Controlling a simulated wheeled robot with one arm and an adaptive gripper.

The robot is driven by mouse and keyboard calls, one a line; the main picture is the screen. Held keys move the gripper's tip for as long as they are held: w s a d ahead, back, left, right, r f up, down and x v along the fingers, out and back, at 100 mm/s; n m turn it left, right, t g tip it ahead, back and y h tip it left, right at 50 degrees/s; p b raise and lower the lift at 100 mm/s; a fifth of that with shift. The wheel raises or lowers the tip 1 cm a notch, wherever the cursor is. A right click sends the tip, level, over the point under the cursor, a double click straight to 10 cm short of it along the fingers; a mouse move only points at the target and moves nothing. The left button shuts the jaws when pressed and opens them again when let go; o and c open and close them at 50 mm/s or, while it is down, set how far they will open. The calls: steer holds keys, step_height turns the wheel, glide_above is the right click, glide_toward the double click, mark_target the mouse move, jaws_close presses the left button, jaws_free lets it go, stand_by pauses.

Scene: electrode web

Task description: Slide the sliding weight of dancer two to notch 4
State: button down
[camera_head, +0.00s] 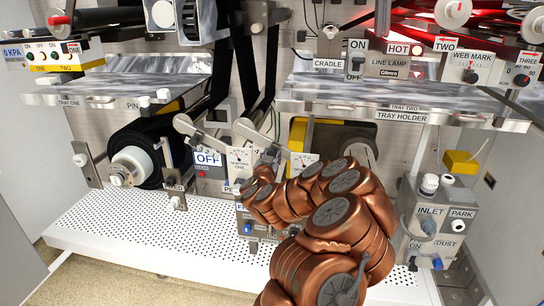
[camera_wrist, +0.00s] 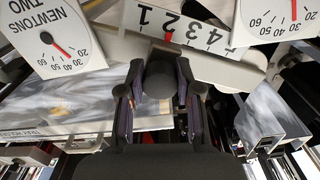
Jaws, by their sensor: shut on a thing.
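In the wrist view my gripper (camera_wrist: 160,82) is shut on a dark rounded piece (camera_wrist: 160,78), apparently the sliding weight of dancer two. It sits at a pale arm (camera_wrist: 225,68) under a white number scale (camera_wrist: 192,30) marked 1 to 4. A small red mark (camera_wrist: 168,37) lies by the scale, near the 2. The gauge "NEWTONS TWO" (camera_wrist: 55,45) is at upper left. In the head view the gauge for two (camera_head: 302,164) shows partly beside my arm. My copper-coloured arm hides the gripper and weight there.
A second gauge (camera_wrist: 285,15) is at upper right in the wrist view. In the head view, a pale dancer arm (camera_head: 195,133) is left of the "NEWTONS ONE" gauge (camera_head: 238,159). The tray holder (camera_head: 402,116) overhangs the area. The perforated shelf (camera_head: 110,228) is clear at left.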

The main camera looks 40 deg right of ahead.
steer(key=shift+d+r, duration=0.15)
steer(key=shift+r, duration=0.05)
steer(key=shift+w+a+r+p, duration=0.45)
steer(key=shift+w+r+p, duration=0.1)
steer(key=shift+w+p, duration=0.1)
steer(key=shift+w+a+r+p, duration=0.4)
steer(key=shift+w+r+p, duration=0.1)
steer(key=shift+w+p, duration=0.1)
steer(key=shift+w+a+r, duration=0.15)
steer(key=shift+w+a, duration=0.1)
steer(key=shift+w, duration=0.15)
steer(key=c, duration=0.8)
jaws_free()
steer(key=shift+w+d, duration=0.1)
steer(key=shift+d, duration=0.05)
steer(key=shift+f, duration=0.2)
steer(key=shift+a, duration=0.3)
